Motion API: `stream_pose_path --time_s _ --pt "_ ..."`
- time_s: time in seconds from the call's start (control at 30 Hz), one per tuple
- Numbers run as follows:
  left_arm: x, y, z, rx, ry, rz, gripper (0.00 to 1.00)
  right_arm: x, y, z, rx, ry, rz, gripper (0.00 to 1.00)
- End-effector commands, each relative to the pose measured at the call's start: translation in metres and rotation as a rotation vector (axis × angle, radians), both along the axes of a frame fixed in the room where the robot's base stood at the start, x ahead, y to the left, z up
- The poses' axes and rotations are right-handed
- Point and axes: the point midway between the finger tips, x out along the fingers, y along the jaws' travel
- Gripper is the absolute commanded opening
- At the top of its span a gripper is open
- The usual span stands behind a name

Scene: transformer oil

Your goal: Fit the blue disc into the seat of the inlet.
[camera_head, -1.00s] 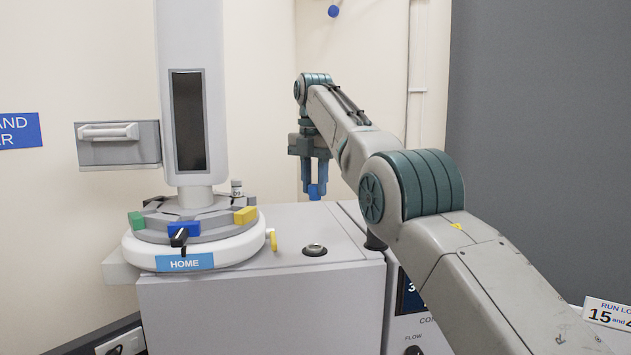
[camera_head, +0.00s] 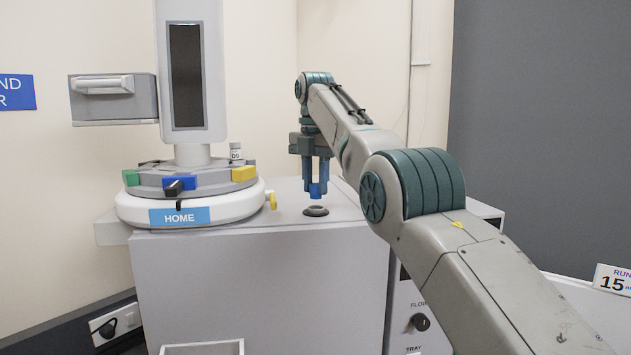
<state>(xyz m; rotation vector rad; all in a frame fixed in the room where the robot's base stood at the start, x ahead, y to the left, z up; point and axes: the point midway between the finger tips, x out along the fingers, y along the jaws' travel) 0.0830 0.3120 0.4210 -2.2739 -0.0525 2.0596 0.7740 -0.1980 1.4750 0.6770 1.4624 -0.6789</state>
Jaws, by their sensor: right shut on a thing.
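My right gripper (camera_head: 316,183) points straight down over the top of the grey cabinet, with its fingers shut on the blue disc (camera_head: 316,189). The blue disc shows as a small blue piece at the fingertips. The inlet (camera_head: 316,211) is a round dark-rimmed fitting set in the cabinet top. The disc appears just above the inlet, with a small gap in the picture. How far apart they are in depth I cannot tell. The seat's inside is hard to make out. My left gripper is not in view.
A round carousel (camera_head: 190,207) marked HOME stands left of the inlet, with coloured blocks and a vial (camera_head: 236,153) labelled D9. A tall grey tower (camera_head: 189,80) rises above it. A yellow lever (camera_head: 272,200) sticks out between carousel and inlet. The cabinet top (camera_head: 275,240) is otherwise clear there.

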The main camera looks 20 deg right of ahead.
Motion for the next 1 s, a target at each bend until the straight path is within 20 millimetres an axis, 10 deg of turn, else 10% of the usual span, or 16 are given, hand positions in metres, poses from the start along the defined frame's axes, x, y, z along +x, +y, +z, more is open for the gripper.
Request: stream_pose_path --time_s 1.0 --pt "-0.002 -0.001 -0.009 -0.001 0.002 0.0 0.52 0.0 0.0 -0.009 0.001 -0.001 0.0 0.05"
